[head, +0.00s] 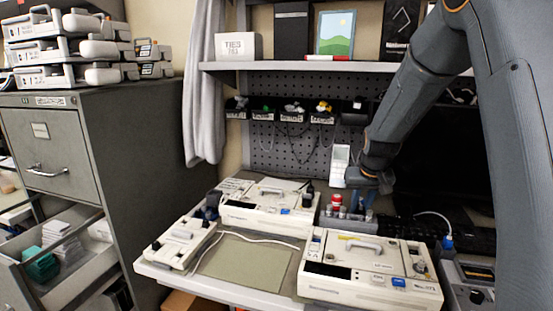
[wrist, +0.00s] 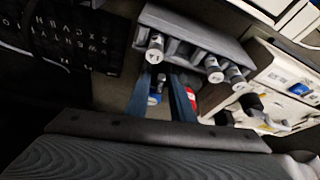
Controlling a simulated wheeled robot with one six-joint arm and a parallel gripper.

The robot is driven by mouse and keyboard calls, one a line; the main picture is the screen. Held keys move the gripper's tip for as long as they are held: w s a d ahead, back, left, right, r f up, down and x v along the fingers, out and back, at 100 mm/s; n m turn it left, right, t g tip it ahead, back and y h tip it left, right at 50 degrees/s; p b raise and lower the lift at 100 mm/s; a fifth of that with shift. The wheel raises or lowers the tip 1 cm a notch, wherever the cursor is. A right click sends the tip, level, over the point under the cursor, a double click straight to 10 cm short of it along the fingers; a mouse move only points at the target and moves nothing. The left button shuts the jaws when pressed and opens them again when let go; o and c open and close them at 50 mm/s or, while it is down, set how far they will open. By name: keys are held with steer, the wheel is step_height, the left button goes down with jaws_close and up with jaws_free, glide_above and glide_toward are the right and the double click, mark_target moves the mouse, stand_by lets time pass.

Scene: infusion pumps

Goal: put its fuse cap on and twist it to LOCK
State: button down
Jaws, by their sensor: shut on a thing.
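My gripper (wrist: 161,88) points down at the fuse rack, and its two blue fingers are closed about a small grey and blue piece (wrist: 156,92), seemingly a fuse cap. The fingers hide part of it, and I cannot tell whether it is clear of the rack. In the head view my gripper (head: 361,199) is at the rack behind the pumps. The grey rack (wrist: 190,38) holds several pale labelled cylinders (wrist: 213,70). One pump (head: 365,284) stands at the front right, another (head: 262,217) behind the mat. Which pump lacks its cap is too small to tell.
A green mat (head: 243,262) lies clear between the pumps. A narrow device (head: 178,245) stands left of it, with a white cable across the mat's back. A red can-like thing (head: 337,200) stands close beside my gripper. A shelf (head: 300,67) and pegboard bins are behind.

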steer(key=shift+d+f+n, duration=0.2)
steer(key=shift+d+f, duration=0.1)
steer(key=shift+f, duration=0.25)
steer(key=shift+d+f+n, duration=0.2)
steer(key=shift+d+f, duration=0.1)
steer(key=shift+f, duration=0.2)
steer(key=s+a+r+n+y, duration=0.1)
steer(key=s+a+r+n, duration=0.2)
steer(key=s+a+r, duration=0.45)
steer(key=s+a+r+n+g+y, duration=0.1)
steer(key=s+a+r+n, duration=0.25)
steer(key=a+r, duration=0.65)
steer(key=s+a+r+n+y, duration=0.2)
steer(key=s+a+r, duration=0.45)
steer(key=a, duration=0.55)
step_height(320, 180, down, 9)
steer(key=p, duration=0.1)
steer(key=shift+s+h+p, duration=0.25)
steer(key=shift+h+p, duration=0.05)
steer(key=shift+f, duration=0.2)
